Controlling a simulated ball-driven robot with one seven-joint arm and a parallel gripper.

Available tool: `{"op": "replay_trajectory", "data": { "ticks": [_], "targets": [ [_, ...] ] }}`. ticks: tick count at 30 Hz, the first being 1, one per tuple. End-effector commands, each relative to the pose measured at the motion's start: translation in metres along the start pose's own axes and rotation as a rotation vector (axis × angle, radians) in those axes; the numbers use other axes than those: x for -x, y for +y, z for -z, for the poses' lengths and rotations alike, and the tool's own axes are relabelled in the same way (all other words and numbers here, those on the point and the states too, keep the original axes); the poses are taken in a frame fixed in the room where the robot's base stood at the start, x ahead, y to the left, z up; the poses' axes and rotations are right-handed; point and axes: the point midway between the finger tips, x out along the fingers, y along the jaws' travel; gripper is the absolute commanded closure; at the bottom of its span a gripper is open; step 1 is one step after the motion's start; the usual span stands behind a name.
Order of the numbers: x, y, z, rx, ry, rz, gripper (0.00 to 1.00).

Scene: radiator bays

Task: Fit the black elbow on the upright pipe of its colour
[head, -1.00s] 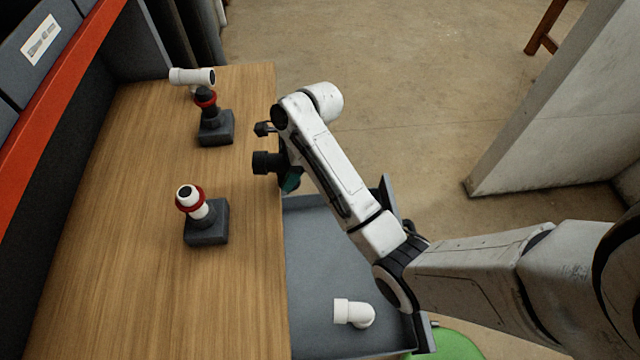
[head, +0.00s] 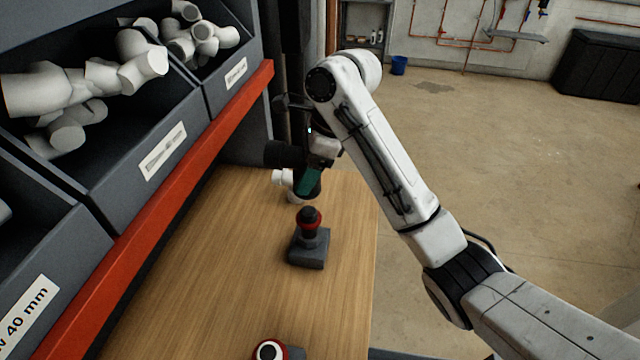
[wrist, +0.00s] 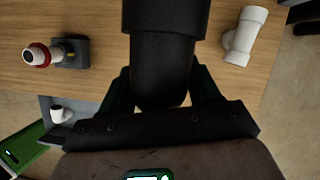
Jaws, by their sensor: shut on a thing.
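My gripper (head: 310,168) is shut on the black elbow (head: 283,153) and holds it above the table, a little above and behind the black upright pipe in the head view. In the wrist view the black elbow (wrist: 165,65) fills the middle between the teal fingers of my gripper (wrist: 160,92). The black upright pipe (head: 309,214) has a red collar and stands in a grey block; elbow and pipe are apart. In the wrist view I cannot make out this pipe. The white upright pipe (head: 268,350), also red-collared, is at the bottom edge; it shows in the wrist view (wrist: 38,56).
A white elbow (wrist: 60,113) lies on a grey surface. Bins of white fittings (head: 85,85) with a red rail (head: 190,165) border the table (head: 220,260) on the left.

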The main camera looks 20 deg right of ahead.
Motion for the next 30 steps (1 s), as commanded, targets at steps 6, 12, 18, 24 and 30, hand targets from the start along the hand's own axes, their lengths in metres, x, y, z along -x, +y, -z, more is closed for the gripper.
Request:
{"op": "replay_trajectory", "data": {
  "ticks": [6, 12, 18, 24, 30],
  "targets": [
    [-0.005, 0.000, 0.001, 0.001, 0.000, -0.002, 0.71],
    [-0.015, 0.000, 0.005, 0.001, 0.000, -0.001, 0.71],
    [-0.024, 0.000, 0.010, 0.001, -0.001, 0.000, 0.71],
    [-0.034, 0.000, 0.014, 0.001, 0.000, -0.001, 0.71],
    [-0.045, 0.000, 0.018, 0.003, -0.001, 0.001, 0.71]
  ]
}}
